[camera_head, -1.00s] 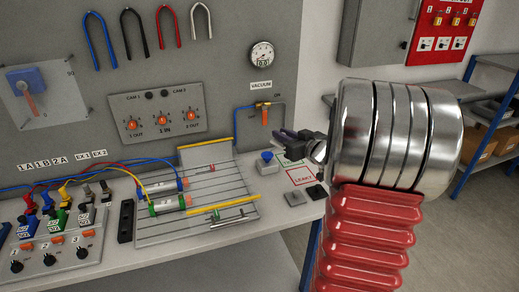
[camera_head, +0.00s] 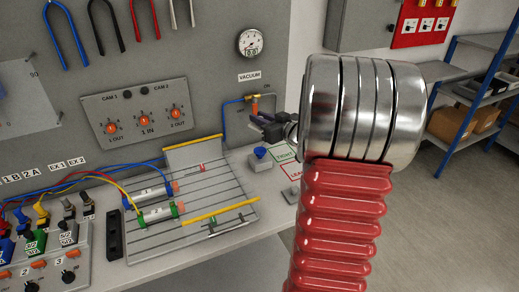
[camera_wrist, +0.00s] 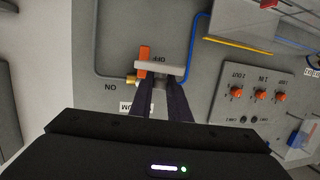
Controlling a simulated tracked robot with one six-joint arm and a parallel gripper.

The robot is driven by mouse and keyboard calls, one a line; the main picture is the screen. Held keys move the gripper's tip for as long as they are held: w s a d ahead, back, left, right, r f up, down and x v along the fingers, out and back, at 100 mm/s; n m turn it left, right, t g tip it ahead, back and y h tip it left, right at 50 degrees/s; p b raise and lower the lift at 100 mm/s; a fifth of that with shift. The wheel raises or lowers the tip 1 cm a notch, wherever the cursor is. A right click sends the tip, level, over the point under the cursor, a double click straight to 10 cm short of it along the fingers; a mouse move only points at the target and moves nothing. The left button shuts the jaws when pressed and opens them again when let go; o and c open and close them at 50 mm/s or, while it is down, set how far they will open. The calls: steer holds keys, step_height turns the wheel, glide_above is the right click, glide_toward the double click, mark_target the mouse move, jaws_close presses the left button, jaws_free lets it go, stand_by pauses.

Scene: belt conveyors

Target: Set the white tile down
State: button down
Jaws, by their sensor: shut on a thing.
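The white tile (camera_wrist: 160,67) shows in the wrist view as a pale bar across the tips of my gripper (camera_wrist: 161,84). My gripper is shut on it. In the head view my gripper (camera_head: 266,126) is raised above the bench, in front of the wall panel near the vacuum valve. The tile cannot be made out there. A green-outlined TIGHT area (camera_head: 285,154) and a red-outlined LEAKY area (camera_head: 292,172) lie on the bench below, partly hidden by my arm. A grey tile (camera_head: 291,195) lies near the front edge.
A blue button box (camera_head: 260,158) stands below my gripper. An orange-handled valve (camera_wrist: 144,60) is on the wall behind the tile. A slotted plate (camera_head: 190,195) with cylinders fills the bench at left. Blue-framed shelves (camera_head: 480,90) stand at right.

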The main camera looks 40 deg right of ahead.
glide_above(260, 151)
steer(key=shift+w+d+f, duration=0.1)
steer(key=shift+f, duration=1.45)
steer(key=shift+w+d+f, duration=0.1)
steer(key=shift+f, duration=1.4)
steer(key=shift+s+f, duration=0.1)
steer(key=shift+f, duration=1.8)
steer(key=c, duration=1.7)
jaws_free()
steer(key=shift+f, duration=0.1)
steer(key=shift+o, duration=0.2)
steer(key=v, duration=1.2)
